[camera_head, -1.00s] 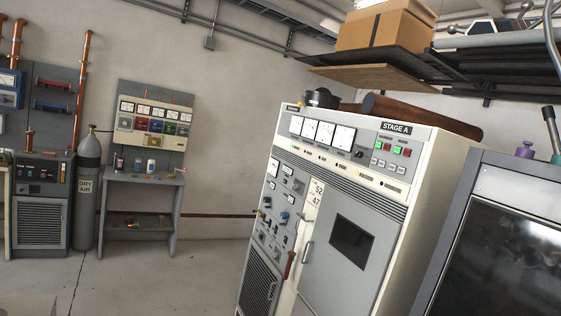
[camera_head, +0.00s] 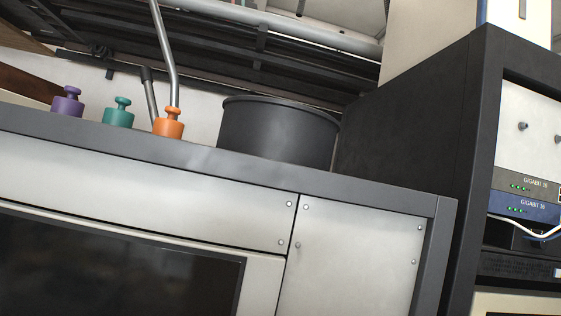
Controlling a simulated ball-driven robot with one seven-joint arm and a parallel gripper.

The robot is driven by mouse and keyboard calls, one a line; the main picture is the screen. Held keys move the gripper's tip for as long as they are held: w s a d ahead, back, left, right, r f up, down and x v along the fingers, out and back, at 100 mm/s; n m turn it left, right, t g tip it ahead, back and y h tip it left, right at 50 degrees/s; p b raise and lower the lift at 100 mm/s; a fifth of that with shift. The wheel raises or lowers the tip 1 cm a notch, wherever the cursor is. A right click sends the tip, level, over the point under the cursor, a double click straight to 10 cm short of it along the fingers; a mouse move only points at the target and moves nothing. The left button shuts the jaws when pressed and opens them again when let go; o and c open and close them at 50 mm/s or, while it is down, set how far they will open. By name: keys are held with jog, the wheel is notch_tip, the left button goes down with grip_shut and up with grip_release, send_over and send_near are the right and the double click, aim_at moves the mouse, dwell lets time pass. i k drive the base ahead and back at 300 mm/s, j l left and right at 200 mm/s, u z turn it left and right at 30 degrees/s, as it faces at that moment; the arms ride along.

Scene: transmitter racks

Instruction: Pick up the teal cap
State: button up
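The teal cap (camera_head: 118,117) stands upright on top of a grey cabinet (camera_head: 380,193), near its front edge. It is a short round piece with a narrow neck and a knob on top. A purple cap (camera_head: 68,104) of the same shape stands to its left, and an orange one (camera_head: 168,126) to its right. The three stand apart from each other. The lower edge of each is partly hidden by the cabinet's front rim. My gripper is not in view.
A round black pot (camera_head: 278,132) stands on the cabinet right of the orange cap. Bent metal rods (camera_head: 165,50) rise behind the caps. Dark shelving and pipes (camera_head: 260,35) hang above. A tall black rack (camera_head: 410,130) stands to the right.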

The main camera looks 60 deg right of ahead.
aim_at(117, 117)
jog(key=z, duration=0.7)
jog(key=i+j+z, duration=0.2)
jog(key=k+j, duration=0.05)
jog(key=j, duration=0.05)
